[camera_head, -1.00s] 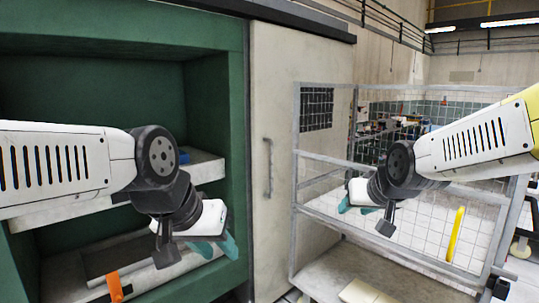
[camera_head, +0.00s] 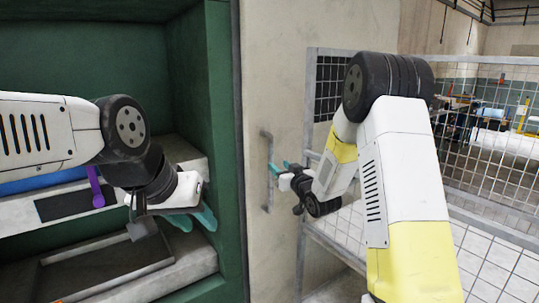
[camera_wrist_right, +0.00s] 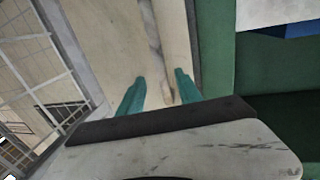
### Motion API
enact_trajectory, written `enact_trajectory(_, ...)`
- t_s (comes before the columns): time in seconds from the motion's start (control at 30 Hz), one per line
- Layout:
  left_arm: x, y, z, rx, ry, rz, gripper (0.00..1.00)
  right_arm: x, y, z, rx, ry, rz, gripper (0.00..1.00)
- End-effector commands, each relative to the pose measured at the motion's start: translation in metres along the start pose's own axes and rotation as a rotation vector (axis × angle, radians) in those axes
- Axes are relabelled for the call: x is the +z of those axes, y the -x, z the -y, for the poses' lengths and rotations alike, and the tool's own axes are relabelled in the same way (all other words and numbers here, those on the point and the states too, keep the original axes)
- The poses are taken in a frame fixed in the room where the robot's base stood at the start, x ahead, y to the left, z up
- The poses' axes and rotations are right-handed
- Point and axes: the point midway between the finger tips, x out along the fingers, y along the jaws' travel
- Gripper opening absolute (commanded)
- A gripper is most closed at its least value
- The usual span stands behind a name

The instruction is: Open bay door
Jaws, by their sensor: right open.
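The bay door (camera_head: 290,80) is a tall beige panel beside the green press frame. Its grey vertical bar handle (camera_head: 267,190) is near the door's left side. My right gripper (camera_head: 280,167) is at the handle's right side in the head view. In the right wrist view its teal fingers (camera_wrist_right: 160,78) are open, and the handle (camera_wrist_right: 153,35) appears between them in the picture. I cannot tell whether they touch it. My left gripper (camera_head: 194,217) hangs in front of the green bay, away from the door; its teal fingers overlap, so its opening is unclear.
The green press frame (camera_head: 220,120) stands left of the door, with shelves and a grey tray (camera_head: 105,268) inside. A purple-handled item (camera_head: 95,187) lies there. A wire mesh fence (camera_head: 490,150) stands right of the door, close to my right arm.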

Motion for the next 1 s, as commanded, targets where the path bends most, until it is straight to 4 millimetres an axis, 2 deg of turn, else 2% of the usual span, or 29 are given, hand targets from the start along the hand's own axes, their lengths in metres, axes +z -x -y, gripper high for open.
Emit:
enact_trajectory(0.17,0.000,0.000,0.000,0.000,0.000,-0.001,0.36,0.001,-0.014,0.002,-0.006,0.002,-0.009,0.41)
enact_trajectory(0.4,0.000,0.000,0.000,0.000,0.000,0.000,0.36,0.001,-0.052,0.002,-0.006,0.002,-0.008,0.41)
enact_trajectory(0.6,0.000,0.000,0.000,0.000,0.000,0.000,0.36,0.001,-0.074,0.002,-0.005,0.001,-0.008,0.41)
enact_trajectory(0.93,0.000,0.000,0.000,0.000,0.000,0.000,0.36,0.000,-0.079,0.001,-0.004,0.000,-0.007,0.41)
enact_trajectory(0.97,0.000,0.000,0.000,0.000,0.000,0.000,0.36,0.000,-0.079,0.001,-0.004,0.000,-0.007,0.38)
enact_trajectory(1.0,0.000,0.000,0.000,0.000,0.000,0.000,0.36,0.000,-0.079,0.001,-0.004,0.000,-0.007,0.30)
